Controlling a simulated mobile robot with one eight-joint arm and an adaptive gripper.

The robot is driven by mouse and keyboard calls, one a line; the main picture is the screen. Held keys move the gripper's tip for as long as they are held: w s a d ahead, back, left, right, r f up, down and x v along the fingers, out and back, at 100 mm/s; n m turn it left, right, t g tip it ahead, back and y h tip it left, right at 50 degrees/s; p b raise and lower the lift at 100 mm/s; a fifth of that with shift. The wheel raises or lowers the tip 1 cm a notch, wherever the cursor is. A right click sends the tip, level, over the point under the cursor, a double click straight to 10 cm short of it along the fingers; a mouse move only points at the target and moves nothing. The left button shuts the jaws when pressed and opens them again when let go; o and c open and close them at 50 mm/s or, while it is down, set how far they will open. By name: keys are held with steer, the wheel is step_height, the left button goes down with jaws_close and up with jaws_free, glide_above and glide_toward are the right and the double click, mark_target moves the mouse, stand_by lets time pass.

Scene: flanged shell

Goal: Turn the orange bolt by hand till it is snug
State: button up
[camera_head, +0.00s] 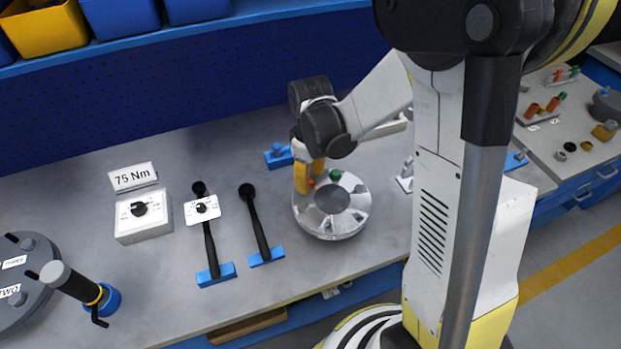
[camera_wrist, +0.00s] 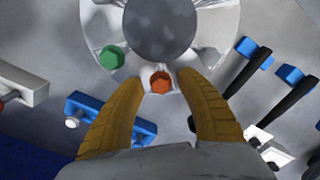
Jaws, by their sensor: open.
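The orange bolt (camera_wrist: 160,82) sits in the flange of a round grey metal shell (camera_head: 342,222), which also shows in the wrist view (camera_wrist: 225,30). In the head view the bolt (camera_head: 311,183) is a small spot partly hidden by my gripper. A green bolt (camera_wrist: 111,57) stands beside it on the flange, also seen in the head view (camera_head: 336,174). My gripper (camera_wrist: 163,92) is open, with a yellow finger on either side of the orange bolt and gaps between. In the head view my gripper (camera_head: 310,178) is at the shell's back left edge.
Two black wrenches in blue holders (camera_head: 215,272) (camera_head: 267,257) lie left of the shell. A white box with a dial (camera_head: 142,217) and a 75 Nm sign (camera_head: 133,177) stand further left. A blue block (camera_wrist: 103,117) is close to my left finger in the wrist view.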

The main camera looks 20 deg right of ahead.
jaws_close()
steer(key=m+b, duration=0.1)
steer(key=m, duration=0.5)
steer(key=shift+s+a+m, duration=0.1)
steer(key=shift+a+m, duration=0.05)
steer(key=shift+m, duration=0.15)
steer(key=m, duration=0.3)
steer(key=shift+m, duration=0.3)
steer(key=shift+a+m, duration=0.15)
steer(key=shift+m, duration=1.65)
jaws_free()
